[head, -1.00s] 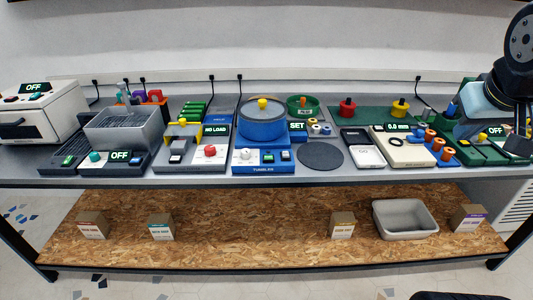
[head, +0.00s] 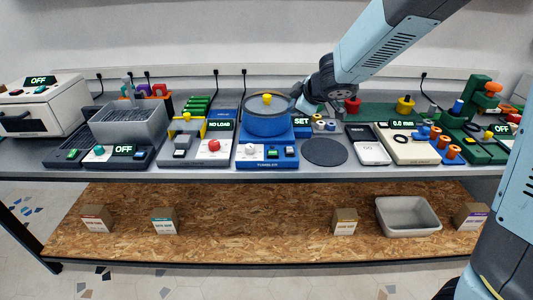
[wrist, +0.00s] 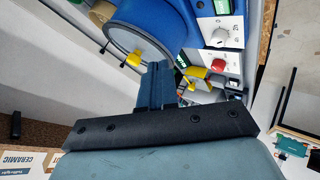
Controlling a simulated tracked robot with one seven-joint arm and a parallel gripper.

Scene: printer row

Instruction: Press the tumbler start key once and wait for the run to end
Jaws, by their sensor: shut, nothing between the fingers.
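The tumbler (head: 267,122) is a blue drum with a yellow-knobbed lid, on a blue base (head: 262,163) lettered TUMBLER. Its front carries a white dial panel (head: 249,152) and small keys (head: 280,152); I cannot read which is the start key. Its display (head: 301,121) reads SET. My gripper (head: 298,93) is at the right rim of the drum, above and behind the keys; I cannot tell if it touches. In the wrist view the fingers (wrist: 154,85) are shut and empty, with the drum (wrist: 170,25) and dial panel (wrist: 220,32) beyond them.
Left of the tumbler stands a device reading NO LOAD (head: 218,126) with a red knob. To the right lie a dark round pad (head: 324,152) and a white-grey device (head: 371,152). My arm crosses above the right half of the bench. A grey bin (head: 408,216) is on the shelf below.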

